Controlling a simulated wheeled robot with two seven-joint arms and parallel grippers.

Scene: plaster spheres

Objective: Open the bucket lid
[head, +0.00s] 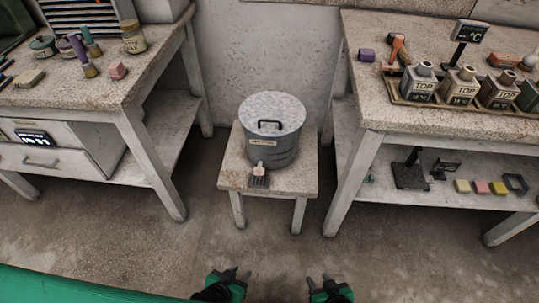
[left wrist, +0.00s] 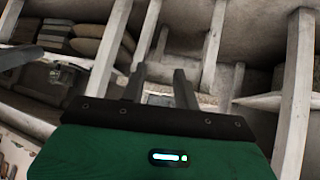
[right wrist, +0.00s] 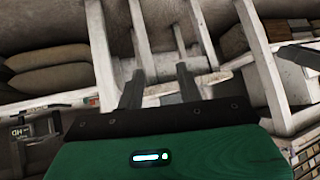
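A grey metal bucket (head: 285,144) stands upright on a small stool (head: 231,178) in the middle of the head view. Its round lid (head: 272,108) sits on top, closed, with a dark handle (head: 269,126) on it. My left gripper (head: 237,273) and my right gripper (head: 319,281) are low in the head view, in front of the stool and apart from it. Both have their fingers spread with nothing between them. The left fingers also show in the left wrist view (left wrist: 158,78), the right fingers in the right wrist view (right wrist: 159,82). The bucket cannot be made out in the wrist views.
A small brush (head: 259,178) lies on the stool in front of the bucket. A left table (head: 75,95) holds jars and tools. A right table (head: 375,110) holds labelled bottles in a tray (head: 397,98). Bare floor lies before the stool.

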